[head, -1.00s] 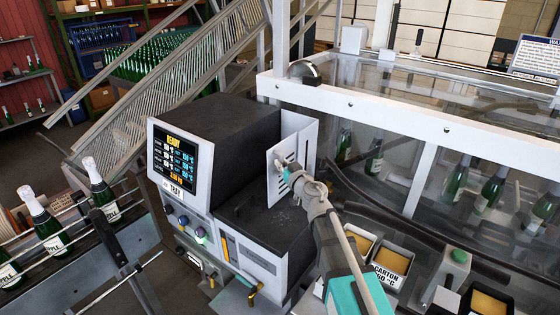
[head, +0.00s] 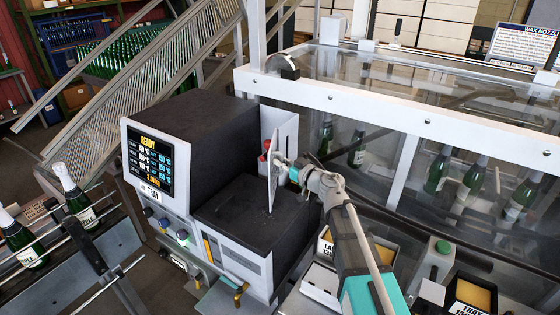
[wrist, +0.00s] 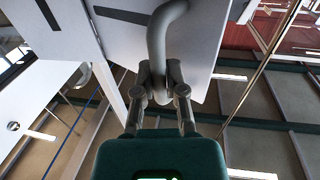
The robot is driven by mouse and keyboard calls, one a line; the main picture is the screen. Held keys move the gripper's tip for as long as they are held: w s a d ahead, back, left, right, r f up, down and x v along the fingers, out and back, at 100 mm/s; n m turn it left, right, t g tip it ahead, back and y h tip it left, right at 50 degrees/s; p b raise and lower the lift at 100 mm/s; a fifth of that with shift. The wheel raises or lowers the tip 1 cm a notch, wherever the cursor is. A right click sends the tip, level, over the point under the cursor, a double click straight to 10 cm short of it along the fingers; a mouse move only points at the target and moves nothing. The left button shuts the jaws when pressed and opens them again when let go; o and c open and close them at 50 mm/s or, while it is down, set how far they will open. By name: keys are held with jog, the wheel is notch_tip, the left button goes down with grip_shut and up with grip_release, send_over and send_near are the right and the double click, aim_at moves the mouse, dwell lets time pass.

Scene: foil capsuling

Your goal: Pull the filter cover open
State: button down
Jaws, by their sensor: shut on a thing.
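The filter cover (head: 272,182) is a thin white panel on the right side of the dark machine (head: 195,130). In the head view it stands nearly edge-on, swung out from the machine side. In the wrist view the cover (wrist: 208,35) is a pale panel with dark slots, carrying a curved grey handle (wrist: 158,38). My gripper (wrist: 160,88) is shut on this handle. In the head view my gripper (head: 288,168) is at the right face of the cover, and the grip itself is small there. Red-topped parts (head: 264,158) show behind the cover.
A white-framed clear enclosure (head: 400,120) with green bottles stands behind and right of my arm. Labelled wax trays (head: 325,280) sit below my arm. A green button box (head: 436,262) stands at the lower right. A bottle conveyor (head: 95,240) is at the left.

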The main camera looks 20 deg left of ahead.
jog(key=shift+w, duration=0.2)
dwell(0.3)
jog(key=c, duration=0.7)
grip_release()
jog(key=shift+a+f, duration=0.1)
jog(key=shift+f, duration=0.05)
jog(key=shift+s, duration=0.1)
jog(key=v, duration=1.2)
